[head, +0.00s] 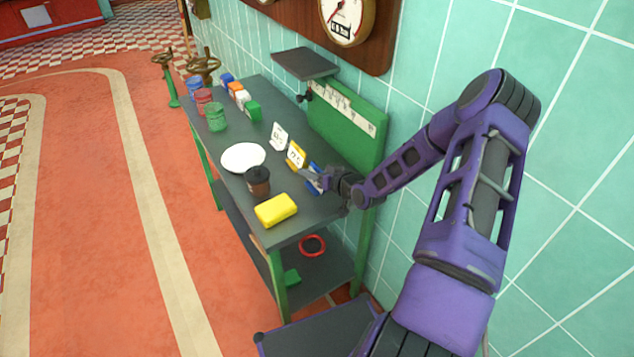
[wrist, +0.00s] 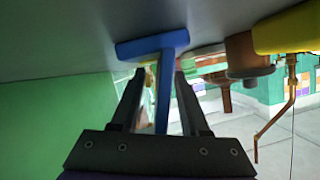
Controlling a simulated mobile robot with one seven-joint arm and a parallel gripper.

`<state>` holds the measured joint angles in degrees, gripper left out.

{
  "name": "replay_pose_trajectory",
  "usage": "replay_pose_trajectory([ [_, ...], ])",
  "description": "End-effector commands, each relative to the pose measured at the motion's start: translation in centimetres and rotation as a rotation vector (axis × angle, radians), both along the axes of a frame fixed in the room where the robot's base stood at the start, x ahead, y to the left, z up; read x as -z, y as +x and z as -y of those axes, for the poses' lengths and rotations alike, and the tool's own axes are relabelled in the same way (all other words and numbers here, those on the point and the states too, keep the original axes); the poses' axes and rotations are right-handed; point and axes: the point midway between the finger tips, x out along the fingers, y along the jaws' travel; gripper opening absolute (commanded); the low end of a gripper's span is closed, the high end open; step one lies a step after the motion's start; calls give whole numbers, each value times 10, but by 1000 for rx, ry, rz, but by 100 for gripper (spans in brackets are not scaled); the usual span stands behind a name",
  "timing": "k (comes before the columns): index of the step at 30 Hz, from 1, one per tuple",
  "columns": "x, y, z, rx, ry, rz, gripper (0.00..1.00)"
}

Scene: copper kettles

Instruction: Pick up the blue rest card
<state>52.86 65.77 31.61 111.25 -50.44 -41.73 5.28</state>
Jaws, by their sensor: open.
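The blue rest card (head: 315,184) stands upright on the dark top of the green-legged bench, at the right end of a row of cards. My gripper (head: 322,178) is at the card and partly hides it in the head view. In the wrist view, my open gripper (wrist: 157,78) has one finger on each side of the blue card (wrist: 164,92). The card's upright part lies between the fingers, seen edge-on, with its wider blue foot (wrist: 140,46) against the grey surface beyond the fingertips. A gap shows beside the card, so the fingers are not closed on it.
A yellow card (head: 297,155) and a white card (head: 279,135) stand beside the blue one. A brown jar (head: 258,182), a yellow block (head: 276,210) and a white plate (head: 243,157) are on the bench. A green panel (head: 345,130) rises behind.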

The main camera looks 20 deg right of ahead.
Motion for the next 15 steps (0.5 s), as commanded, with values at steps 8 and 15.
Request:
replay_pose_trajectory([
  [8, 0, 0, 0, 1, -1, -1, 34],
  [15, 0, 0, 0, 1, -1, -1, 0],
])
